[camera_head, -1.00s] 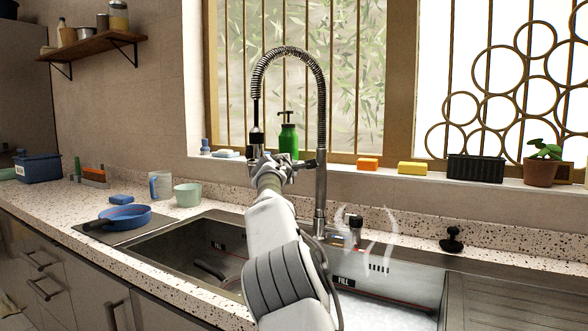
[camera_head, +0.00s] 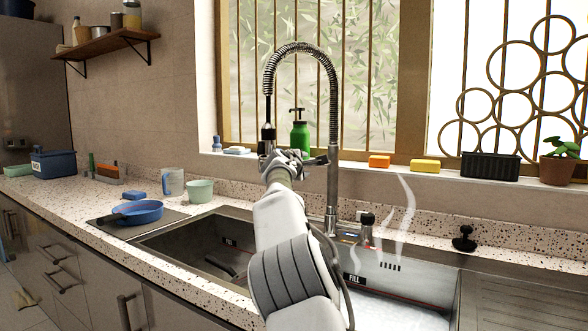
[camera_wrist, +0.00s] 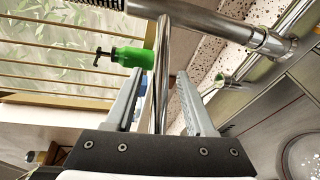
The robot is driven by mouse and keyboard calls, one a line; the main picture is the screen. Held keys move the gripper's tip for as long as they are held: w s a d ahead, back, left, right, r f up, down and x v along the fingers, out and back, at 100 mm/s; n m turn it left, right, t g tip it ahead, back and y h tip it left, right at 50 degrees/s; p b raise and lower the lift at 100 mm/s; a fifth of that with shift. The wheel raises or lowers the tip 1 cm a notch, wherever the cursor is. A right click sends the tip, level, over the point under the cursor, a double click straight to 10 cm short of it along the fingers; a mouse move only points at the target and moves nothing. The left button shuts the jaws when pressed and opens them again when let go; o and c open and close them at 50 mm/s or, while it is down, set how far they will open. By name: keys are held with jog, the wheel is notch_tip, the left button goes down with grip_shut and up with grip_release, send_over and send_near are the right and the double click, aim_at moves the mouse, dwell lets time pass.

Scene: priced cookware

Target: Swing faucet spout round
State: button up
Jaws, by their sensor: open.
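The tall chrome faucet (camera_head: 333,185) stands behind the sink, with a spring hose (camera_head: 297,48) arching over to a dark spray head (camera_head: 267,134) hanging on the left. My gripper (camera_head: 303,158) is at mid-height of the faucet, between the spray head and the column, pointing away from me. In the wrist view my gripper (camera_wrist: 166,88) is open, with one finger on each side of a slim chrome bar (camera_wrist: 163,50) that runs out from the faucet column (camera_wrist: 235,28). I cannot tell whether either finger touches the bar. My wrist hides part of it in the head view.
A green pump bottle (camera_head: 300,135) stands on the sill behind the gripper, with an orange sponge (camera_head: 379,161) and a yellow sponge (camera_head: 424,166) to the right. Steam rises over the right sink basin (camera_head: 400,310). A blue pan (camera_head: 136,212) and green cup (camera_head: 200,191) stand left.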

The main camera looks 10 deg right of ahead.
jog(key=b+v, duration=0.4)
jog(key=v, duration=1.2)
jog(key=shift+s, duration=0.1)
jog(key=s+d+f+m+g+y, duration=0.35)
jog(key=s+d+f+m, duration=0.4)
jog(key=s+f, duration=0.45)
jog(key=s+a+f+m+g+y, duration=0.2)
jog(key=s+a+f, duration=0.25)
jog(key=s, duration=0.55)
jog(key=s+a+f+m+g+y, duration=0.1)
jog(key=s+a+f+m, duration=0.15)
jog(key=s+f, duration=0.6)
jog(key=s+a+f+m+g+y, duration=0.2)
jog(key=s+a, duration=0.2)
jog(key=s, duration=0.9)
notch_tip(320, 180, up, 26)
jog(key=p, duration=2.7)
jog(key=shift+w+a+r+n, duration=0.2)
jog(key=shift+w+r+n, duration=0.05)
jog(key=shift+n, duration=0.05)
